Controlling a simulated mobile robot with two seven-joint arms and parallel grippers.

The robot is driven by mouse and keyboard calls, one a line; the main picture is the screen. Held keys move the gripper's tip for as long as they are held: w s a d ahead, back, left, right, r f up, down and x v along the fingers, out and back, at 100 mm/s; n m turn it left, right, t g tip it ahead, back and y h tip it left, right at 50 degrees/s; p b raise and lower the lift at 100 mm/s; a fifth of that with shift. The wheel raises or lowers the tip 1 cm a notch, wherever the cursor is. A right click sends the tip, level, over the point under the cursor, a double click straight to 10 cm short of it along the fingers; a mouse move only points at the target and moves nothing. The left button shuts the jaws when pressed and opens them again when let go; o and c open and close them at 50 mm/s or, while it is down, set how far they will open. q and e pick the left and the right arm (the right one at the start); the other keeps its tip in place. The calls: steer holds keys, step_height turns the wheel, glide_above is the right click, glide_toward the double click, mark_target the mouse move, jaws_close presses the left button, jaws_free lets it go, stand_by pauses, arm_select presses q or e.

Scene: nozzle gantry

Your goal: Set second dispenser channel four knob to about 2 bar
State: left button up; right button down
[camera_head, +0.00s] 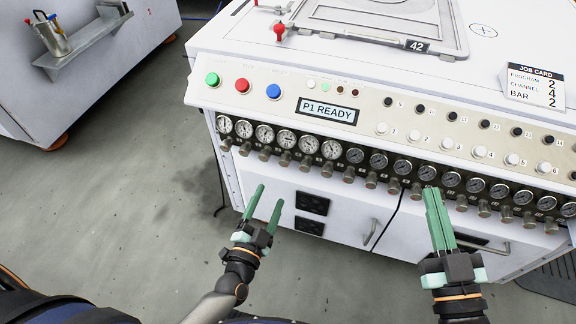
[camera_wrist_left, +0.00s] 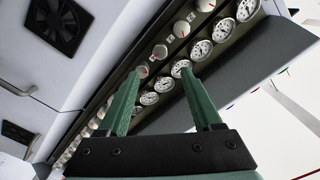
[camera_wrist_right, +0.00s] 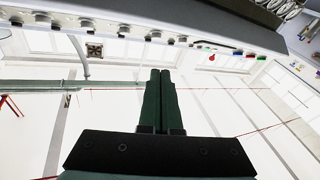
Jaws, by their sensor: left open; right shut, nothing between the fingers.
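A row of silver pressure knobs runs under round gauges on the white machine's front. In the head view, the fourth knob (camera_head: 416,190) of the right, dark-backed row sits below its gauge (camera_head: 428,173); channel labels are too small to confirm it. My right gripper (camera_head: 432,190) is shut and empty, upright just in front of that area; contact cannot be told. My left gripper (camera_head: 270,196) is open and empty, below the left row of white-faced gauges (camera_head: 286,139). The left wrist view shows knobs (camera_wrist_left: 181,29) beyond its fingers.
The display (camera_head: 328,110) reads P1 READY. The job card (camera_head: 534,88) shows program 2, channel 4, bar 2. Green, red and blue buttons (camera_head: 243,86) sit on the left of the panel. A door handle (camera_head: 371,234) protrudes below. Open floor lies at left.

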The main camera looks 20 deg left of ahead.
mark_target(284, 164)
arm_select(q)
steer(key=w+b, duration=0.3)
steer(key=w, duration=0.7)
steer(key=shift+w+d, duration=0.15)
steer(key=shift+w, duration=0.65)
arm_select(e)
steer(key=s+r+n+t+y, duration=0.1)
steer(key=s+r+n+y, duration=0.2)
steer(key=r, duration=0.4)
steer(key=s+a+r+n+t+y, duration=0.1)
steer(key=s+r+n+t+y, duration=0.1)
steer(key=s+r+n+y, duration=0.2)
steer(key=shift+a+r+y, duration=0.25)
steer(key=shift+r+y, duration=0.85)
steer(key=shift+r, duration=0.3)
arm_select(q)
steer(key=shift+c, duration=0.3)
arm_select(e)
steer(key=shift+s, duration=0.1)
arm_select(q)
jaws_close()
